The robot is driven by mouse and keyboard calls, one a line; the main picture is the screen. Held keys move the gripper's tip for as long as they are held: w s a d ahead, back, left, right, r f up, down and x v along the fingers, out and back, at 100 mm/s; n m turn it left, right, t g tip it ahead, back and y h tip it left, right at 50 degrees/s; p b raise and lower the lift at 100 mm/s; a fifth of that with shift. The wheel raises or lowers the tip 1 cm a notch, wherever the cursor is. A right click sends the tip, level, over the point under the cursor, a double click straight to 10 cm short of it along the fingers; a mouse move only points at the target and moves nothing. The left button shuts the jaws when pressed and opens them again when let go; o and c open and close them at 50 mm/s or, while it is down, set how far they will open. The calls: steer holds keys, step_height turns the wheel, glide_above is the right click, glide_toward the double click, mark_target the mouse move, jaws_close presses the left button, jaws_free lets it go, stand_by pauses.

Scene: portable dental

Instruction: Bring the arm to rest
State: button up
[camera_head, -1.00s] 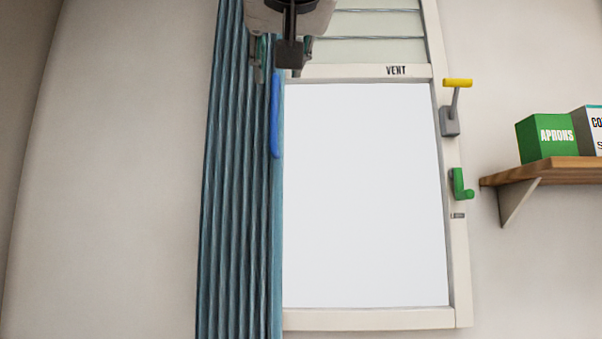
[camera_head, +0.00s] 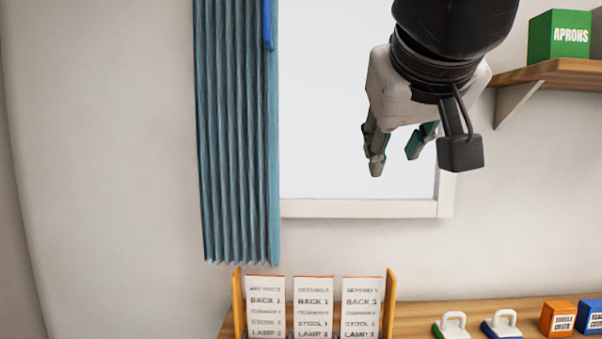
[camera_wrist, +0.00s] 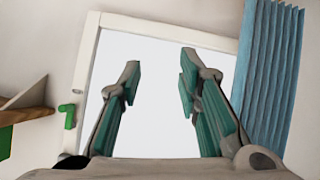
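My gripper (camera_head: 400,155) hangs from the arm at upper middle right in the head view, in front of the window (camera_head: 330,130). Its two fingers point down and stand apart, with nothing between them. In the wrist view my gripper (camera_wrist: 160,85) also shows spread fingers with green pads and only the bright window pane between them. It touches nothing that I can see. The upper part of my arm is cut off by the top of the picture.
A blue pleated curtain (camera_head: 235,140) hangs left of the window. A wooden shelf (camera_head: 560,72) with a green aprons box (camera_head: 560,40) is at right. Below are upright cards (camera_head: 313,305), handled blocks (camera_head: 453,325) and small boxes (camera_head: 558,318). A green latch (camera_wrist: 68,115) is on the window frame.

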steer(key=s+d+f+g, duration=0.2)
steer(key=s+f, duration=0.3)
steer(key=f, duration=0.3)
steer(key=s+d+f+g+y+p, duration=0.1)
steer(key=s+d+f+g, duration=0.1)
steer(key=s+f, duration=0.4)
steer(key=s+d+f+m+g+p, duration=0.1)
steer(key=s+d+f+g, duration=0.2)
steer(key=f, duration=0.8)
steer(key=shift+s+d, duration=0.6)
steer(key=shift+s, duration=0.65)
